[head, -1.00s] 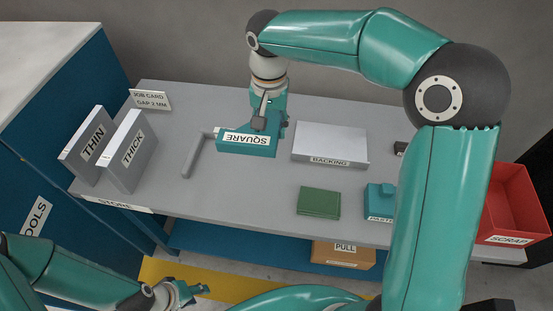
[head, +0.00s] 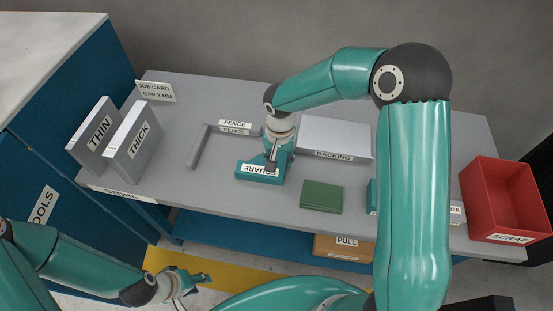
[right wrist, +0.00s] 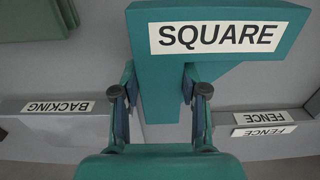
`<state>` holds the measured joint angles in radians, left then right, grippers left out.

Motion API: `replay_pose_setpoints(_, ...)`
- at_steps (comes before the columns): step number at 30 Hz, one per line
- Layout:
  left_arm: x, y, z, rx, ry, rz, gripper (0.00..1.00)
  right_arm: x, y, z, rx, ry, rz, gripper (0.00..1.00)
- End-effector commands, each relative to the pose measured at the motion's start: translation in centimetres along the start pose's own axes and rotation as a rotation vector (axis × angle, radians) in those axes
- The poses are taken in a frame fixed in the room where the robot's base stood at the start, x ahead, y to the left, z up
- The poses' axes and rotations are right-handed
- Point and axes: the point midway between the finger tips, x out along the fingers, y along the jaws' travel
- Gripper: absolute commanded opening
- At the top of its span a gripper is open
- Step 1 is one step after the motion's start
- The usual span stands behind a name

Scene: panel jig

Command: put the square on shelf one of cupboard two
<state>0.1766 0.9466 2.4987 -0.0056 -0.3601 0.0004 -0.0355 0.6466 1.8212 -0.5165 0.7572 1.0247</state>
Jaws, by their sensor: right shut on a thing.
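The square (head: 245,170) is a teal L-shaped block with a SQUARE label. In the head view it is over the grey bench, left of the green block and in front of the fence. My right gripper (head: 273,160) is shut on its upright leg. In the right wrist view the square (right wrist: 225,75) has its leg between the two fingers of the right gripper (right wrist: 160,100). I cannot tell whether the square touches the bench. My left gripper (head: 188,286) is empty, low at the front left, too small to judge its opening. No cupboard marked two shows.
The grey bench (head: 225,198) holds the fence (head: 197,150), a backing block (head: 335,135), a green block (head: 321,196), the thin (head: 92,138) and thick (head: 133,140) panels and a red scrap bin (head: 505,195). A blue TOOLS cupboard (head: 75,140) stands left. My right arm hides part of the bench.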

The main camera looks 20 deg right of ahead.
Motion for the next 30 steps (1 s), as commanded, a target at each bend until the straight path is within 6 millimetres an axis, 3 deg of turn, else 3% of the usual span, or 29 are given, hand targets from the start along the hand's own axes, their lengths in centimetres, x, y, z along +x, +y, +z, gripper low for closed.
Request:
replay_pose_setpoints(9, 0.0, 0.0, 0.0, 0.0, 0.0, 0.0, 0.4, 0.3, 0.0, -0.1, 0.001, 0.002, -0.002, 0.0)
replay_pose_setpoints(10, 0.1, 0.0, 0.0, 0.0, 0.0, 0.0, 0.4, 0.4, 0.0, 0.0, 0.001, 0.001, -0.001, 0.45)
replay_pose_setpoints(14, 0.0, 0.0, 0.0, 0.0, 0.0, 0.0, 0.4, 0.4, 0.0, 0.0, 0.0, 0.001, -0.001, 0.66)
replay_pose_setpoints(25, 0.0, 0.0, 0.0, 0.0, 0.0, 0.0, 0.4, 0.2, 0.0, 0.0, 0.0, 0.002, -0.001, 0.68)
replay_pose_setpoints(30, 0.1, -0.1, 0.0, 0.0, 0.0, 0.0, 0.4, -1.3, -0.1, -0.1, 0.0, 0.005, -0.002, 0.68)
